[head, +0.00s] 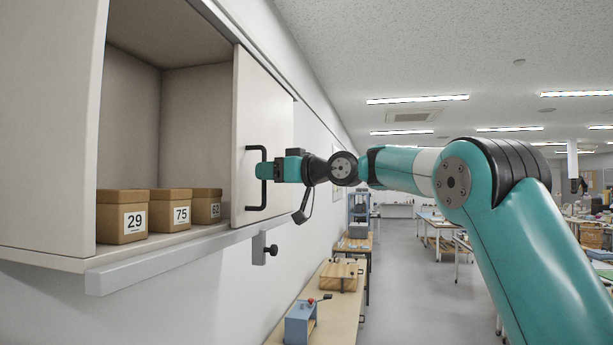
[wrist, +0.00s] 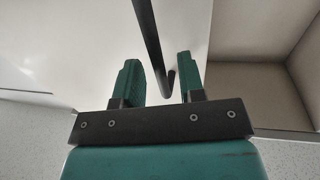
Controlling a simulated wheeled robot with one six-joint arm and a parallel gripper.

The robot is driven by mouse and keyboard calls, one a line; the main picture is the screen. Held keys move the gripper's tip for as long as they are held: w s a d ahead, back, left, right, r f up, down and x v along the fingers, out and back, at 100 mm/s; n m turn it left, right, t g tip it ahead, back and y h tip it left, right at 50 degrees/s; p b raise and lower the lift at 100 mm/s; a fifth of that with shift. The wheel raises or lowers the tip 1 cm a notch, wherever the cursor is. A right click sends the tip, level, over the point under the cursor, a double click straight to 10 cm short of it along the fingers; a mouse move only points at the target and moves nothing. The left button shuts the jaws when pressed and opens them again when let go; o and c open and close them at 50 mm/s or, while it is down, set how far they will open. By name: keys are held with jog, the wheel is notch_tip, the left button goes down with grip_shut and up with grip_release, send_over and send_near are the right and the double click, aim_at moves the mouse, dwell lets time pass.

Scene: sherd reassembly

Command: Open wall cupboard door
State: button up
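The wall cupboard (head: 60,255) is at the left in the head view, with its inside showing to the left of the sliding door. The pale door (head: 270,100) stands at the right part of the cupboard and shows in the wrist view (wrist: 185,22). A black upright bar handle (head: 249,195) is on the door; it also shows in the wrist view (wrist: 147,30). My gripper (head: 262,171) is at the handle. In the wrist view its two teal fingers (wrist: 159,60) are apart, one on each side of the bar, with visible gaps.
Cardboard boxes numbered 29 (head: 122,217) and 75 (head: 170,211), and a third box (head: 206,206), stand inside. A rail (head: 180,258) runs below the front. A bench (head: 342,310) with a blue-grey box (head: 300,322) stands below.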

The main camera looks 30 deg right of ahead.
jog(key=b+v, duration=0.6)
jog(key=v, duration=0.9)
jog(key=shift+s+d, duration=0.15)
jog(key=shift+s, duration=0.2)
